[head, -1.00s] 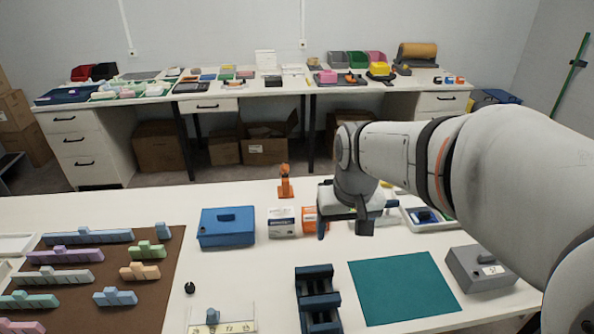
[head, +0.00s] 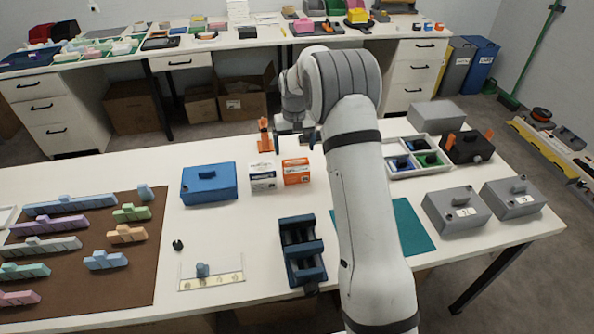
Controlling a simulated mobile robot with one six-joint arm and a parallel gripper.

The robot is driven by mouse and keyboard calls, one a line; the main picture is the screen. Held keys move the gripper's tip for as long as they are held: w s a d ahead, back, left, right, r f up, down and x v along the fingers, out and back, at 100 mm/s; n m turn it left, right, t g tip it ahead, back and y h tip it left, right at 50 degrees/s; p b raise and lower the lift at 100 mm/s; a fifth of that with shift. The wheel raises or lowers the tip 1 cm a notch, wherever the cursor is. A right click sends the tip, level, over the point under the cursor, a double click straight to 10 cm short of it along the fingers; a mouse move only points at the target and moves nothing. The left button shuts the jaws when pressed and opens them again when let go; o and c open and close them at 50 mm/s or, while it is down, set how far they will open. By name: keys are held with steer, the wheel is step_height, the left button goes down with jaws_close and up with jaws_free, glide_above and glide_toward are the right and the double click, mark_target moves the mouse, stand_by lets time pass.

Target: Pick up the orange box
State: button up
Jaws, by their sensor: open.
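The orange box (head: 296,172) is a small orange and white carton standing on the near white table, just right of a white and dark blue carton (head: 262,178). My gripper (head: 294,145) is behind the orange box and above the table, apart from the box as far as I can see. It is open, with its two dark fingers spread and nothing visible between them. My arm reaches in from the lower right and hides part of the table to the right of the box.
A blue case (head: 209,183) stands left of the cartons, and an orange upright object (head: 265,136) behind them. A dark blue rack (head: 302,250) is in front. A divided white tray (head: 414,157) and grey boxes (head: 456,209) lie right. Bare tabletop lies before the cartons.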

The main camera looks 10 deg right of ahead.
mark_target(296, 161)
step_height(296, 161, down, 7)
steer(key=shift+s+d+f+p, duration=0.1)
steer(key=shift+d+f+p, duration=0.1)
steer(key=shift+p, duration=0.55)
steer(key=c, duration=0.8)
